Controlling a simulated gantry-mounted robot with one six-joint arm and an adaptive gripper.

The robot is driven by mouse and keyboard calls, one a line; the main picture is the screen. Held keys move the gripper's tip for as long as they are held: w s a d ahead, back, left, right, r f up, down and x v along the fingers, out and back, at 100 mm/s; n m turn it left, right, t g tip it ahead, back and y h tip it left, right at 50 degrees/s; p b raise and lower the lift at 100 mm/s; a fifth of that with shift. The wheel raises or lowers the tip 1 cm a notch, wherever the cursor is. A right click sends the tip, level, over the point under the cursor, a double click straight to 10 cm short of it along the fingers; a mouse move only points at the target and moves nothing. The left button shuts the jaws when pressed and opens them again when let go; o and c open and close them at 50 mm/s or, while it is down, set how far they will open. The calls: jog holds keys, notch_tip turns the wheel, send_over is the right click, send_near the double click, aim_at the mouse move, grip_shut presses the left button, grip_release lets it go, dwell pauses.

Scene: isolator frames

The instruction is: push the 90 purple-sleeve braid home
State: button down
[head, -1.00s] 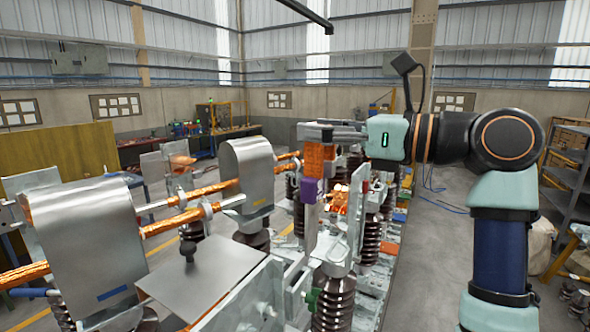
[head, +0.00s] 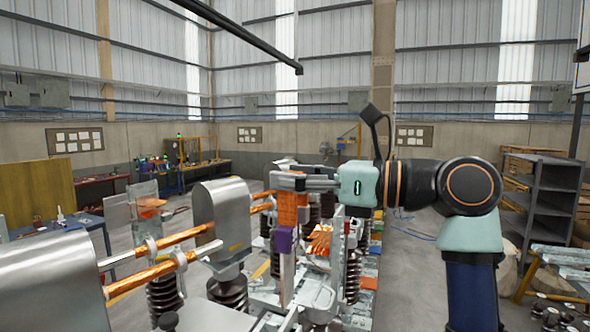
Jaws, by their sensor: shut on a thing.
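The braid (head: 289,208) is a flat orange copper strip with a purple sleeve (head: 285,240) below it. It hangs upright from my gripper (head: 292,181), which is shut on its upper part. Below the sleeve a flat grey metal strip (head: 287,280) points down in front of the isolator frame. In the head view I cannot tell whether its lower end touches anything. The far finger is partly hidden behind the braid.
Metal-hooded housings (head: 222,213) and copper bars (head: 185,238) stand to the left. Brown ribbed insulators (head: 165,298) and a pale steel frame (head: 350,262) surround the braid. Another orange braid (head: 319,240) lies behind.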

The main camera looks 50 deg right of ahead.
aim_at(295, 211)
jog(key=shift+f, duration=0.1)
jog(key=shift+f+b, duration=1.5)
jog(key=shift+f, duration=1.25)
jog(key=shift+p, duration=1.25)
notch_tip(295, 211, down, 8)
jog(key=b, duration=0.2)
jog(key=shift+r, duration=0.15)
dwell(1.8)
jog(key=shift+c, duration=1)
grip_release()
jog(key=v, duration=1.2)
